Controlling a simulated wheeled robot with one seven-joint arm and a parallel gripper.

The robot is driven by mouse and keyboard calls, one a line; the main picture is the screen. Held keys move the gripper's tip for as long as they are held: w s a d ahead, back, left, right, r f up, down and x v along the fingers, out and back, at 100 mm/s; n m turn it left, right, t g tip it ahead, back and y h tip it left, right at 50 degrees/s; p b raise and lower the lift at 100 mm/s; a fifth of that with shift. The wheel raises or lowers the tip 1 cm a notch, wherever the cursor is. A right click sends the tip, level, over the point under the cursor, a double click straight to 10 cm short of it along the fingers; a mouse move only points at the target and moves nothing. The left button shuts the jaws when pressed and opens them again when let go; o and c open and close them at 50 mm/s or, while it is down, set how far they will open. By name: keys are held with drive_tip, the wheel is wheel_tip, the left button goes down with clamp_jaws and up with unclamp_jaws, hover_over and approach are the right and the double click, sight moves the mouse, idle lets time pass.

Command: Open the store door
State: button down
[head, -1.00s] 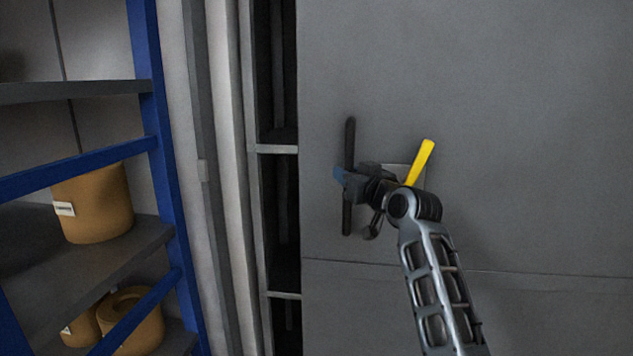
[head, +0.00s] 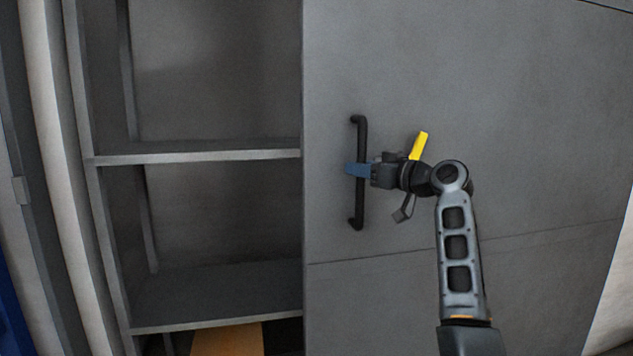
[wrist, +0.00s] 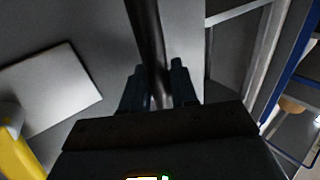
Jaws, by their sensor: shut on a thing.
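The store door (head: 520,120) is a large flat grey panel, standing open to the right of the cabinet opening. Its black vertical bar handle (head: 360,205) is near the door's left edge. My gripper (head: 356,169) is shut around the middle of this bar, its blue fingertips on either side. In the wrist view the dark bar (wrist: 147,35) runs down between my two fingers (wrist: 157,88).
The cabinet interior shows grey shelves (head: 200,155) and a back wall. A brown object (head: 228,340) is low in the cabinet. A pale post (head: 50,90) and a blue rack upright (head: 12,300) stand at the left.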

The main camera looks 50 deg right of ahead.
drive_tip(key=s+d+b, duration=0.3)
drive_tip(key=s+d, duration=0.8)
drive_tip(key=d, duration=0.4)
drive_tip(key=shift+d, duration=0.25)
drive_tip(key=shift+s, duration=0.1)
drive_tip(key=c, duration=1)
unclamp_jaws()
drive_tip(key=s, duration=0.7)
drive_tip(key=shift+s, duration=0.4)
drive_tip(key=shift+a, duration=0.1)
